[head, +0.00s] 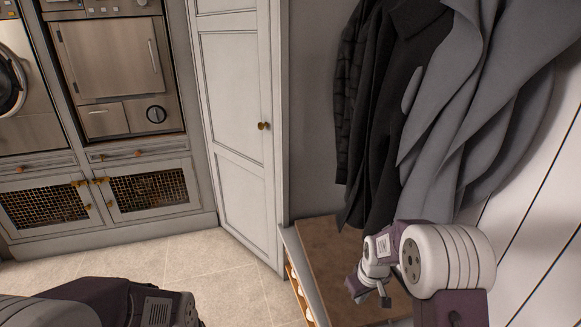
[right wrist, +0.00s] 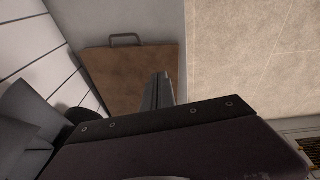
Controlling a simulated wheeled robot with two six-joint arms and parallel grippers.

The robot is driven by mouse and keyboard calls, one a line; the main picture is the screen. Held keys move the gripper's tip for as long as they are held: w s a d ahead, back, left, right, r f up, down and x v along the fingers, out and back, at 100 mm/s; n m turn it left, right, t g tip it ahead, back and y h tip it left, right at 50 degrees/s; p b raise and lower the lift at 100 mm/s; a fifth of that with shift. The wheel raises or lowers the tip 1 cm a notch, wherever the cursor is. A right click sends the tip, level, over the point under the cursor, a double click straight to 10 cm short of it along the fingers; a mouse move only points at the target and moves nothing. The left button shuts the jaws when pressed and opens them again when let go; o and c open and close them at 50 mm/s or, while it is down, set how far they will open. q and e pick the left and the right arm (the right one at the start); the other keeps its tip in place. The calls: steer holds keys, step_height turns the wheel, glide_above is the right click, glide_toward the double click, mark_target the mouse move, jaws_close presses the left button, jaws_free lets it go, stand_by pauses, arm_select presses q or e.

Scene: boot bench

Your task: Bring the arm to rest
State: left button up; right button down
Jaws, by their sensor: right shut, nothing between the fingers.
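My right arm comes in at the lower right of the head view, above the bench, and its small gripper (head: 384,298) points down over the brown bench top (head: 330,248). In the right wrist view the gripper's fingers (right wrist: 162,90) are together and hold nothing. Beyond them lies the brown panel with a dark handle at its far edge. Part of my left arm shows at the bottom left of the head view; its gripper is out of frame.
Dark coats (head: 385,120) and grey garments (head: 475,110) hang close behind and above my right arm. A tall grey cupboard door (head: 235,110) stands left of the bench. Steel appliances (head: 115,65) are at the far left. The tiled floor (head: 215,265) is clear.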

steer(key=s+a+r+m+g+p, duration=0.1)
steer(key=s+a+r+m, duration=0.15)
steer(key=s, duration=0.75)
steer(key=s+a+r+m+p, duration=0.1)
steer(key=s+r+m, duration=0.15)
steer(key=s, duration=0.65)
step_height(320, 180, up, 14)
steer(key=p, duration=1.3)
steer(key=shift+r+n+p, duration=0.25)
steer(key=shift+n+p, duration=0.05)
steer(key=shift+n, duration=0.1)
